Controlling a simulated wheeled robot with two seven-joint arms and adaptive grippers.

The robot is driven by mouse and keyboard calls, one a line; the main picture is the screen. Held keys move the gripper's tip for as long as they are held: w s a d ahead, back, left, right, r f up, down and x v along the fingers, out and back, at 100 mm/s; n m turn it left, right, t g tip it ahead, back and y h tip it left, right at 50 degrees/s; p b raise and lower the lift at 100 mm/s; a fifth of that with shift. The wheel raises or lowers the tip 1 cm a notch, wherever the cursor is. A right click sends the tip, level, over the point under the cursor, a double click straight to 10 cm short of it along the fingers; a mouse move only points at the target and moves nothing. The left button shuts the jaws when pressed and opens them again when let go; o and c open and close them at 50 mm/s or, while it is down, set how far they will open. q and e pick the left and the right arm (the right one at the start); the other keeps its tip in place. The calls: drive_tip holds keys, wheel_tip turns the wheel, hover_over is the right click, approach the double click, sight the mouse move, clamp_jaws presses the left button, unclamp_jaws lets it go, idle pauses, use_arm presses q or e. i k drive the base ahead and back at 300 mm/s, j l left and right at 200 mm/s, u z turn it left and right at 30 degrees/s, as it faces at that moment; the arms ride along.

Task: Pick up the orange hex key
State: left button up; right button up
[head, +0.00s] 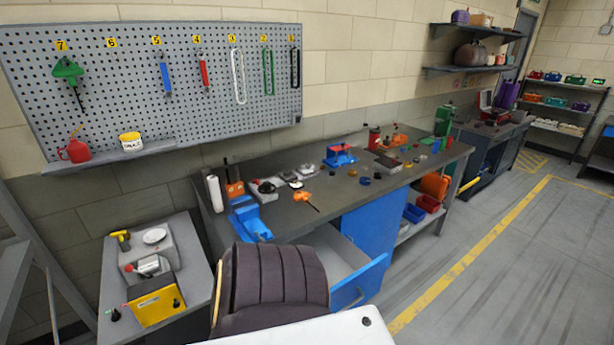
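An orange-handled tool with a thin dark shaft, which looks like the orange hex key (302,197), lies on the dark workbench (345,194) near its front edge, left of the middle. Its shaft points toward the front right. Nothing visibly covers it. Neither of my grippers is in view.
A dark padded chair (272,283) stands before the bench's left part. An open drawer (352,272) juts out beside it. A blue bin (249,222) and a blue vise (340,156) are on the bench. A pegboard (130,85) holds numbered tools. The right floor is clear.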

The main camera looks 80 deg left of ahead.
sight(302, 197)
drive_tip(key=i+u, duration=0.45)
drive_tip(key=i, duration=0.25)
drive_tip(key=i+u, duration=0.4)
drive_tip(key=i, duration=0.3)
drive_tip(key=i+l+u, duration=0.2)
drive_tip(key=i+u, duration=0.2)
drive_tip(key=i, duration=0.3)
drive_tip(key=i+u, duration=0.4)
drive_tip(key=i+l+u, duration=0.15)
drive_tip(key=u, duration=0.2)
drive_tip(key=i+l+u, duration=0.1)
drive_tip(key=u, duration=0.3)
drive_tip(key=i+l+u, duration=0.2)
drive_tip(key=u, duration=0.2)
drive_tip(key=i, duration=0.1)
